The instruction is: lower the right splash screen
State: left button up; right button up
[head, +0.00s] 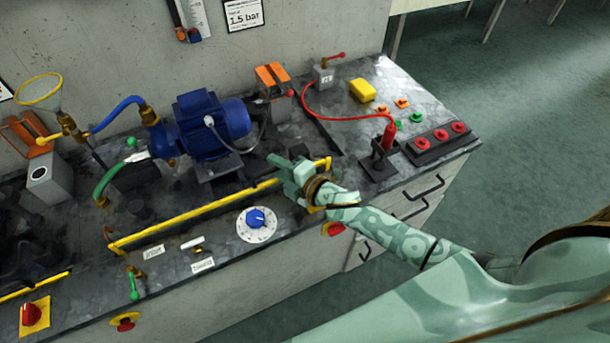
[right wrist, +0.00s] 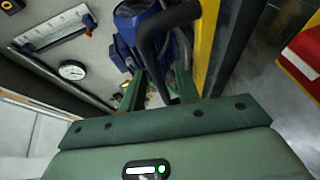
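The right splash screen (head: 200,217) shows as a long yellow-edged strip in front of the blue pump in the head view. Its yellow edge (right wrist: 207,45) also shows in the right wrist view. My right gripper (head: 281,168) is at the right end of this strip, fingers pointing toward the pump. In the right wrist view its two green fingers (right wrist: 158,92) stand apart, with a dark curved handle (right wrist: 150,42) between or just beyond them. I cannot tell whether they touch it. The hand hides part of the screen's right end. My left gripper is not in view.
The blue pump (head: 210,125) stands close behind the screen. A blue dial (head: 256,218) is on the bench front. A red hose (head: 340,118), a yellow block (head: 362,91) and red buttons (head: 440,135) are at the right. Another yellow edge (head: 33,288) is at the left.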

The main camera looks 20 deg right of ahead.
jog(key=p+v, duration=0.1)
jog(key=v, duration=1.3)
jog(key=shift+p, duration=0.3)
jog(key=shift+d, duration=0.1)
